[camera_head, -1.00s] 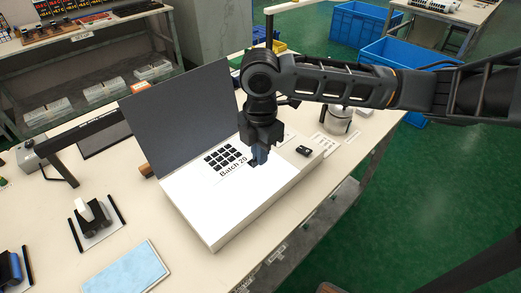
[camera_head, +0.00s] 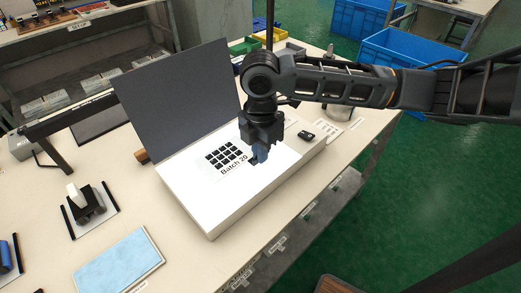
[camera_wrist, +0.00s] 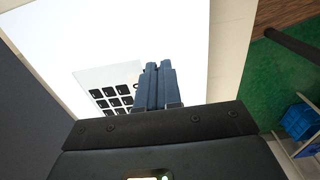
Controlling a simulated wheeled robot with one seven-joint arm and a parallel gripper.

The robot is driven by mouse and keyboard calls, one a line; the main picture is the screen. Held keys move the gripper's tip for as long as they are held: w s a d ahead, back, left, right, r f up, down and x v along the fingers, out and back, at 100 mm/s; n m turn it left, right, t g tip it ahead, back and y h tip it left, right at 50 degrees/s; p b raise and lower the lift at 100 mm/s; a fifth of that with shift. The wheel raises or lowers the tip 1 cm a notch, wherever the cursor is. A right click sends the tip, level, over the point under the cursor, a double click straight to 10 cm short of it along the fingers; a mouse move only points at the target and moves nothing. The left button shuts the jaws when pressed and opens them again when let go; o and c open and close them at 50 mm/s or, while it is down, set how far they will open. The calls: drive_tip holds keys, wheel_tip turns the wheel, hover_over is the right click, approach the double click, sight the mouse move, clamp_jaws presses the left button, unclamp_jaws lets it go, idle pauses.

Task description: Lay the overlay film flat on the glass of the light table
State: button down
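The overlay film (camera_head: 207,169) is a thin pale sheet with a grid of black key squares and the print "Batch 20". It is over the white glass (camera_head: 208,204) of the light table, and I cannot tell whether it touches the glass all over. In the wrist view, the film (camera_wrist: 92,80) lies left of and under my gripper. My gripper (camera_head: 257,160) points down with its blue-grey fingers together at the film's edge beside the print. The wrist view shows the closed fingertips (camera_wrist: 158,66) at that edge; the exact pinch is hidden.
The light table's dark raised lid (camera_head: 180,95) stands behind the glass. A small black control (camera_head: 306,134) sits at its right end. A light-blue pad (camera_head: 120,262) and a black-and-white holder (camera_head: 88,203) are to the left. Blue crates (camera_head: 357,22) stand beyond the bench.

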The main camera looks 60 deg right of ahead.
drive_tip(key=shift+f, duration=0.4)
idle(0.4)
drive_tip(key=c, duration=1.2)
unclamp_jaws()
drive_tip(key=shift+c, duration=0.2)
drive_tip(key=shift+r, duration=0.1)
wheel_tip(320, 180, up, 8)
drive_tip(key=shift+f+b, duration=0.15)
drive_tip(key=shift+b, duration=0.25)
